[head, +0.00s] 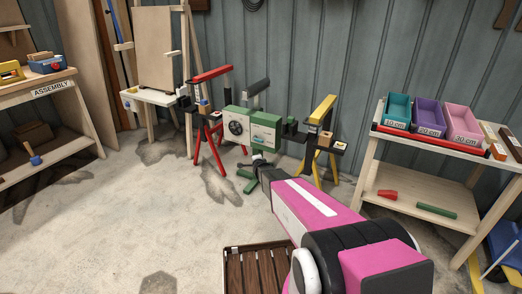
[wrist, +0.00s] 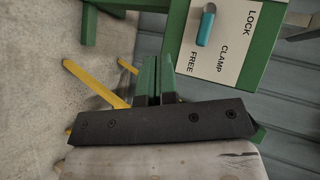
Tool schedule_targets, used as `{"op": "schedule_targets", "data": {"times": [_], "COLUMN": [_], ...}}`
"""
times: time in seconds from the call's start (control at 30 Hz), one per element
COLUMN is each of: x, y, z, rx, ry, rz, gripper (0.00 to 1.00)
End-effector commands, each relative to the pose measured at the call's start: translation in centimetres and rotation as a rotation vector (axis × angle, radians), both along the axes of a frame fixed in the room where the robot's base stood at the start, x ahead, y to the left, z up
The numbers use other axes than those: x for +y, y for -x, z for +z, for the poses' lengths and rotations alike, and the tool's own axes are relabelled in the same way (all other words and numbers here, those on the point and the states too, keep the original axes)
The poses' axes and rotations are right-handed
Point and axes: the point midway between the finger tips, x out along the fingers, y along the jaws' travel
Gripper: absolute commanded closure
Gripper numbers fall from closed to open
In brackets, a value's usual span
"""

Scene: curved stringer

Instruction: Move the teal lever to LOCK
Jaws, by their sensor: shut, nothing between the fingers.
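The teal lever (wrist: 206,25) is on a pale panel (wrist: 237,38) marked LOCK, CLAMP and FREE, at the top of the wrist view. Its lower end is closer to CLAMP and FREE than to LOCK; I cannot tell exactly which mark it points to. The panel sits on a green stand (head: 267,148) in the head view, where the lever is too small to make out well. My gripper (wrist: 158,80) is shut and empty, below and left of the panel in the wrist view, apart from the lever. In the head view my gripper (head: 260,164) is in front of the green stand's lower part.
A red stand (head: 208,140) and a yellow stand (head: 319,130) flank the green one. A workbench (head: 75,82) is at the left; a shelf with bins (head: 432,165) is at the right. A slatted wooden crate (head: 232,250) lies near my base. The floor at left is open.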

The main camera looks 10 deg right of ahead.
Motion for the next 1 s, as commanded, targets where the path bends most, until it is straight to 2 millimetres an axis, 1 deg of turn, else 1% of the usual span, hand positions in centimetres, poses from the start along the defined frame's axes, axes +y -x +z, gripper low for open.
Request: {"op": "schedule_targets", "data": {"times": [0.03,0.2,0.4,0.5,0.6,0.73,0.9,1.0], "x": [0.2,0.2,-0.1,-0.3,-0.5,-0.7,-0.8,-0.9], "y": [-2.0,-5.8,-9.1,-10.3,-11.1,-11.7,-11.5,-11.2], "z": [-0.9,-2.2,-3.9,-5.0,-6.1,-7.9,-10.4,-11.6], "rx": [-0.052,-0.25,-0.493,-0.617,-0.745,-0.91,-1.114,-1.208], "ry": [-0.058,-0.287,-0.56,-0.696,-0.831,-1.001,-1.197,-1.283], "rz": [-0.036,-0.15,-0.242,-0.268,-0.279,-0.268,-0.215,-0.174], "gripper": [1.0,1.0,1.0,1.0,1.0,1.0,1.0,1.0]}}
